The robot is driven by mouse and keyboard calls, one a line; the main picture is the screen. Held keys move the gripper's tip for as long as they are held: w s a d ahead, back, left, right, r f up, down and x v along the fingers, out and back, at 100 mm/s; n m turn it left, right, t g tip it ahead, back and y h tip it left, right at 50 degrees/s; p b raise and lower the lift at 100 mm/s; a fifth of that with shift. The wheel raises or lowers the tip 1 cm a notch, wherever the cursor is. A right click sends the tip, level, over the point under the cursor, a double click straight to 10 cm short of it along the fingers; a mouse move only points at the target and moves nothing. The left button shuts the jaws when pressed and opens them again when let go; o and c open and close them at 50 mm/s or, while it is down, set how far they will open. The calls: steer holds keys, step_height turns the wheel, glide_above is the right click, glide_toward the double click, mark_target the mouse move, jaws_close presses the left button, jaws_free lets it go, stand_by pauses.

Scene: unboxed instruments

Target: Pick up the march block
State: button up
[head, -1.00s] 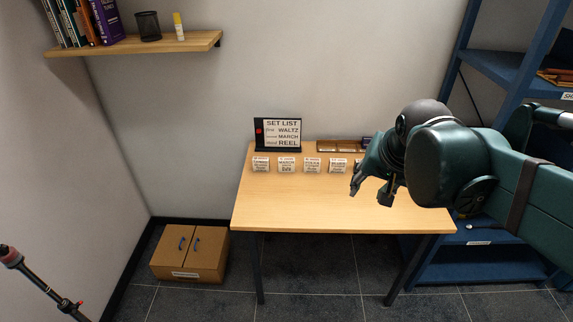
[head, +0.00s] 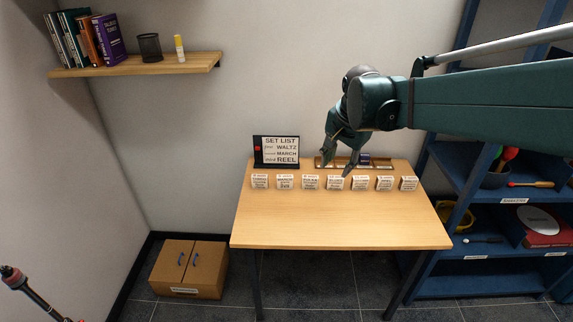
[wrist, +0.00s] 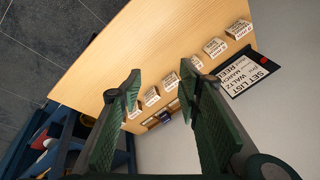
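Several small white-faced blocks stand in a row on the wooden table. The second from the left, the march block (head: 285,183), appears to carry the word MARCH, though the print is tiny. It seems to be the second block from the sign in the wrist view (wrist: 214,47). My gripper (head: 336,169) is open and empty, above the middle of the row and to the right of the march block. Its two spread fingers (wrist: 160,77) frame a middle block in the wrist view.
A set list sign (head: 276,152) reading WALTZ, MARCH, REEL stands behind the left blocks. A tray (head: 326,163) lies behind the middle. The table's front (head: 335,225) is clear. A blue shelf (head: 480,270) stands at the right.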

steer(key=w+a+f+m+g+p, duration=0.15)
steer(key=w+a, duration=0.25)
steer(key=w, duration=0.5)
steer(key=m+g+p, duration=0.2)
steer(key=m+p, duration=0.3)
steer(key=m, duration=0.3)
glide_above(285, 176)
steer(key=f, duration=1.9)
steer(key=shift+s, duration=0.25)
steer(key=shift+w+a+f, duration=0.1)
steer(key=shift+f, duration=0.25)
steer(key=shift+f, duration=0.1)
steer(key=shift+f, duration=1.2)
steer(key=shift+f, duration=0.1)
steer(key=shift+f+b, duration=0.65)
steer(key=shift+f, duration=1.85)
